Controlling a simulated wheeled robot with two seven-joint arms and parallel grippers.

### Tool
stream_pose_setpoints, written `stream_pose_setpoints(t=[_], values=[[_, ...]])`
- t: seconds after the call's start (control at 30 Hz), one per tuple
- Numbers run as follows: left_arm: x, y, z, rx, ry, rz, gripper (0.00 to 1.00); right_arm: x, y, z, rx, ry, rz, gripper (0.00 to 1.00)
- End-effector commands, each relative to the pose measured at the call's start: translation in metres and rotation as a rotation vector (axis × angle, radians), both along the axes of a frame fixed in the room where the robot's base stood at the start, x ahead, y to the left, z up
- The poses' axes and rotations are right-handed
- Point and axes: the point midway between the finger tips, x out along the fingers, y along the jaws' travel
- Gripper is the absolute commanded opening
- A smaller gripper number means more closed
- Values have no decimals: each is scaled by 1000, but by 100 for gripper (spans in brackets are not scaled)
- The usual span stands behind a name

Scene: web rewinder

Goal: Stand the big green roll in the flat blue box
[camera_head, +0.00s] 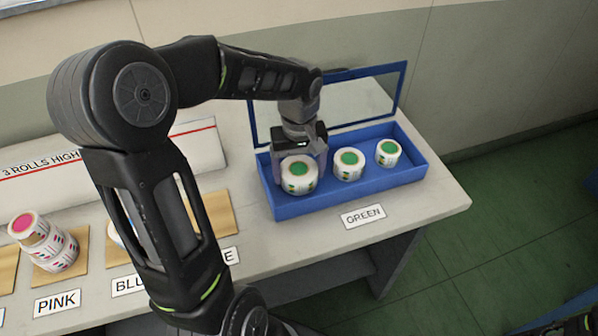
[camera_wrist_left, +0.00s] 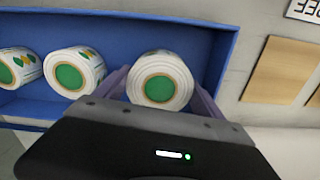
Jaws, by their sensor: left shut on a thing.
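The big green roll (camera_head: 299,175) is white with a green top and stands upright at the left end of the flat blue box (camera_head: 350,193). My left gripper (camera_head: 300,158) reaches down over the box and is shut on this roll, with a finger on each side. In the left wrist view the roll (camera_wrist_left: 160,82) shows between the fingers, inside the blue box wall (camera_wrist_left: 150,17). Whether its base touches the box floor is hard to see. My right gripper is not in view.
Two smaller green rolls, a middle one (camera_head: 348,164) and a small one (camera_head: 388,153), stand in the box to the right. A GREEN label (camera_head: 363,216) lies in front. Stacked pink rolls (camera_head: 44,242) stand far left. The box's lid frame (camera_head: 405,85) rises behind.

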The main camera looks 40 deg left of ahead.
Motion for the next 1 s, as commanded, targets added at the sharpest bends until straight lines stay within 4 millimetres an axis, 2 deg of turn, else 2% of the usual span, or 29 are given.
stream_pose_setpoints(t=[0.1,0.47,0.5,0.73,1.0], values=[[0,0,-9,1,-1,0,28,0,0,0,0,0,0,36],[0,0,-14,1,-2,0,28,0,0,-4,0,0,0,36],[0,0,-12,0,-1,0,82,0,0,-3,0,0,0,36],[0,0,-12,0,-1,0,100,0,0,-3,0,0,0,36],[0,0,-11,0,-1,1,100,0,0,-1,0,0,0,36]])
